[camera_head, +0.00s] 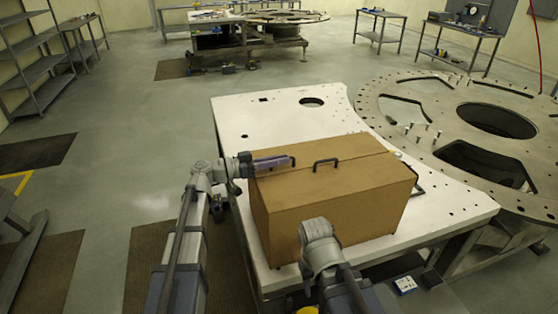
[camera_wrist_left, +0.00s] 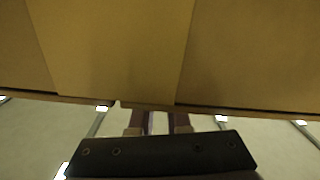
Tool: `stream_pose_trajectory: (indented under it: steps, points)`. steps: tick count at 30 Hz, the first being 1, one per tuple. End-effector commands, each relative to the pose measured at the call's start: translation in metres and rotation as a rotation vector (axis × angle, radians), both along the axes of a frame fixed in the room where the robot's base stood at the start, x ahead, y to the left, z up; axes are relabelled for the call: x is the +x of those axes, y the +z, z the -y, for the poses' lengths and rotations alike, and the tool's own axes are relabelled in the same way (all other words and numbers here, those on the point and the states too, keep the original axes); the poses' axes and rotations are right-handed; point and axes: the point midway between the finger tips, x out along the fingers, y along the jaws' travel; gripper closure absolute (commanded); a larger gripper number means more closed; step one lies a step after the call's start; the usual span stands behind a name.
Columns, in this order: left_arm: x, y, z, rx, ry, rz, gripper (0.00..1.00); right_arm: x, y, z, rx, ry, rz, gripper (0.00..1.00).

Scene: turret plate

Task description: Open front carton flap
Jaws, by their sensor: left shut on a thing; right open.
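The brown carton (camera_head: 330,205) stands on the white plate with its top panels lying flat and a seam running across. A black handle (camera_head: 326,163) stands up on the top near the seam. My left gripper (camera_head: 284,163) lies low over the left end of the top, its tips left of that handle. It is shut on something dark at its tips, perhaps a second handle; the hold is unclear. In the left wrist view the fingers (camera_wrist_left: 158,122) meet the edge of a cardboard panel (camera_wrist_left: 110,60). My right gripper (camera_head: 318,238) is before the carton's front side, its fingers mostly hidden.
The white plate (camera_head: 270,120) is clear behind the carton. A large round metal ring (camera_head: 430,150) with slots and small upright pins adjoins it on the right. Shelves (camera_head: 35,60) and workbenches stand far off, with open floor to the left.

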Motion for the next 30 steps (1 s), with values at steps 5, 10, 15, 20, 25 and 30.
stream_pose_trajectory:
  steps: [5,10,15,20,25,30]
  points:
    - [0.0,0.004,0.0,-0.008,-0.001,-0.022,1.0,0.0,0.004,0.0,0.0,0.0,0.0,0.5]
    - [0.004,0.016,-0.002,-0.04,-0.001,-0.096,1.0,0.0,0.016,0.0,0.0,0.0,0.0,0.5]
    - [0.012,0.032,-0.005,-0.093,-0.001,-0.221,1.0,0.0,0.032,0.0,0.0,0.0,0.0,0.5]
    - [0.022,0.048,-0.009,-0.152,0.0,-0.361,1.0,0.0,0.047,0.0,0.001,-0.004,0.0,0.5]
    - [0.036,0.061,-0.014,-0.214,0.0,-0.51,1.0,0.0,0.06,0.0,0.001,-0.007,0.0,0.5]
    - [0.051,0.072,-0.021,-0.277,-0.001,-0.659,1.0,0.0,0.071,0.0,0.002,-0.01,0.0,0.5]
